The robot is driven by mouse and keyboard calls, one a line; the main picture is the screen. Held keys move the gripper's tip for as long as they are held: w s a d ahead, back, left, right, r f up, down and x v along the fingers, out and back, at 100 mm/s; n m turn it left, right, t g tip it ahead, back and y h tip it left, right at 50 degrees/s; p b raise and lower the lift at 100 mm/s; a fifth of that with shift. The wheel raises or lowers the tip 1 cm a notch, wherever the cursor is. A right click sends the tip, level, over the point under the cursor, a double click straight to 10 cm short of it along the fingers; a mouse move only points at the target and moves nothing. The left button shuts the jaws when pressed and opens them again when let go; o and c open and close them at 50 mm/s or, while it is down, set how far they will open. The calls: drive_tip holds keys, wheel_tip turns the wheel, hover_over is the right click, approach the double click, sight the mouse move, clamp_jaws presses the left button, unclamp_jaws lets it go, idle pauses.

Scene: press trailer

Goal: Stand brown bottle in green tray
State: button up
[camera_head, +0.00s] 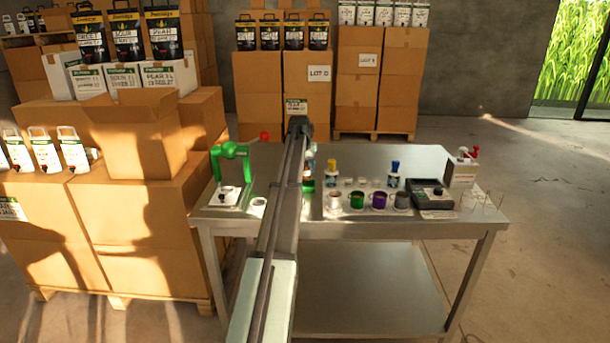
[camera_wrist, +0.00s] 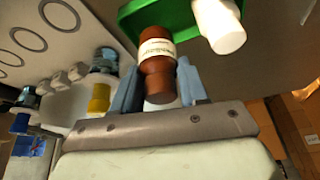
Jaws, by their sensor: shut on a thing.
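The brown bottle (camera_wrist: 157,68) with a cream label is held between the two pale blue fingers of my gripper (camera_wrist: 158,82) in the wrist view. Its far end overlaps the green tray (camera_wrist: 180,18); I cannot tell whether it touches the tray floor. A white cylinder (camera_wrist: 220,28) shows at the tray's right part. In the head view my arm hides most of the gripper and tray. A small brown part of the bottle (camera_head: 307,166) and a green sliver of the tray (camera_head: 308,186) show just right of my arm.
On the metal table (camera_head: 420,165), yellow-capped (camera_head: 332,173) and blue-capped (camera_head: 394,174) bottles stand to the right. A green press (camera_head: 231,165) stands left of my arm.

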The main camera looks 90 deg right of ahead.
sight(305, 173)
drive_tip(key=shift+f, duration=1.8)
drive_tip(key=shift+f, duration=0.15)
drive_tip(key=o, duration=1.2)
drive_tip(key=v, duration=1.2)
